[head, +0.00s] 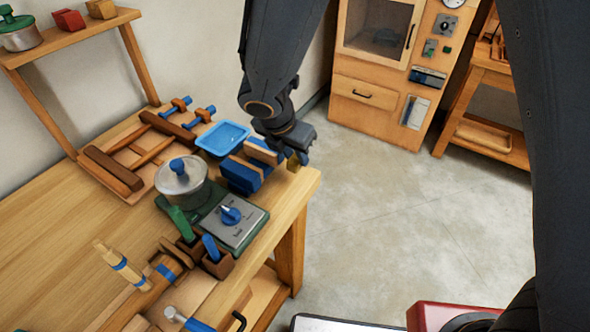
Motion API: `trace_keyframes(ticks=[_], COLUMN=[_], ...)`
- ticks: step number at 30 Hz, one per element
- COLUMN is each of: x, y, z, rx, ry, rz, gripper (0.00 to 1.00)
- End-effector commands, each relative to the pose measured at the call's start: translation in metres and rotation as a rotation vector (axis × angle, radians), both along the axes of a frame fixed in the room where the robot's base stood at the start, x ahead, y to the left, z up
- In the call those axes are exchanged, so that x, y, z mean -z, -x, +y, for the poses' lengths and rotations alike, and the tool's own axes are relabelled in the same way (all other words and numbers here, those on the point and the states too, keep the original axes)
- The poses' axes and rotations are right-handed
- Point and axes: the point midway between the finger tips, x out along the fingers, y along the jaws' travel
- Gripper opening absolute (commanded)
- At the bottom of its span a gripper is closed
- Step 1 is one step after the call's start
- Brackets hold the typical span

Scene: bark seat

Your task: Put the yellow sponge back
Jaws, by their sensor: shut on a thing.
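My gripper (297,155) is over the far right corner of the wooden table, at the end of my dark arm. It is shut on a small dull-yellow piece, the yellow sponge (292,164), mostly hidden by the gripper. A blue and wood slotted block (242,174) stands on the table just left of the gripper. A blue tray (222,138) lies behind that block. I cannot tell whether the sponge touches the table or the block.
A pot (182,178) and a grey scale-like device with a blue knob (232,222) stand near the block. A wooden rack (145,150) lies further left. The wooden table (60,240) has bare room at left. Open floor (400,220) lies right.

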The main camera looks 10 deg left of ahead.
Motion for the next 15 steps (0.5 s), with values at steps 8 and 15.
trace_keyframes(ticks=[8,15], x=[0.031,0.052], y=[0.0,-0.001], z=[-0.001,0.0], rx=[0.001,0.003], ry=[0.002,0.0], rz=[0.003,0.0], gripper=[0.08,0.08])
